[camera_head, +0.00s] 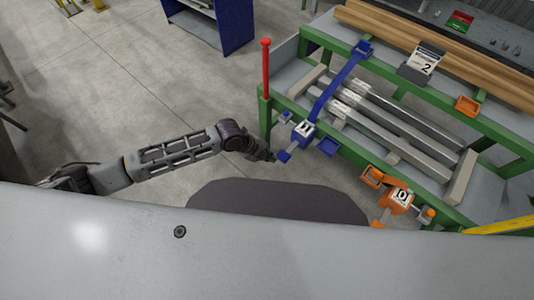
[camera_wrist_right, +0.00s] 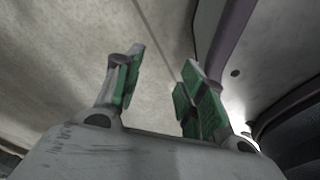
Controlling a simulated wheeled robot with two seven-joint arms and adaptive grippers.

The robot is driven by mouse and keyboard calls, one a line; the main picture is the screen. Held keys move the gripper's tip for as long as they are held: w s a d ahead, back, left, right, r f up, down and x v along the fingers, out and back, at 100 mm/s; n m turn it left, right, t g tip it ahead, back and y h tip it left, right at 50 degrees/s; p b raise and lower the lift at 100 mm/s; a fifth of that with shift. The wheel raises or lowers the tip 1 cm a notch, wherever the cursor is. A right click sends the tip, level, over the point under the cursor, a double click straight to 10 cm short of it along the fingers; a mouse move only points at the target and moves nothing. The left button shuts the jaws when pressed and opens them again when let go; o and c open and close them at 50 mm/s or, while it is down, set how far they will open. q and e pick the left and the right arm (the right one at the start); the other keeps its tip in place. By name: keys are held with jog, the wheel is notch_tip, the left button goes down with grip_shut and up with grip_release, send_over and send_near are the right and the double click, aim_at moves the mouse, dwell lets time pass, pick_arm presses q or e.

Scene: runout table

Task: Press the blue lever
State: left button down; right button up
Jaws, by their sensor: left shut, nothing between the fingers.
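The blue clamp unit (camera_head: 303,130) sits at the near left corner of the green-framed table, with a long blue arm (camera_head: 338,82) running up to the back rail. A small blue paddle, which looks like the lever's end (camera_head: 284,156), sticks out at its lower left. My left gripper (camera_head: 270,157) is shut and empty, right beside this paddle on its left. I cannot tell whether they touch. My right gripper (camera_wrist_right: 162,62) is open in the right wrist view, its green-padded fingers apart with nothing between them.
A red upright handle (camera_head: 265,68) stands on the table's left corner post. An orange clamp unit (camera_head: 396,200) is on the front edge to the right. Metal bars (camera_head: 395,127) lie across the table (camera_head: 292,85). Open concrete floor (camera_head: 110,90) is to the left.

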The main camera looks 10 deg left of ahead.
pick_arm(q)
jog(key=shift+s+a+r, duration=0.15)
jog(key=shift+a+r, duration=0.15)
jog(key=shift+r, duration=0.2)
pick_arm(e)
jog(key=shift+s+d+f, duration=0.15)
jog(key=shift+s+d, duration=0.05)
jog(key=shift+s, duration=0.15)
jog(key=shift+w, duration=0.3)
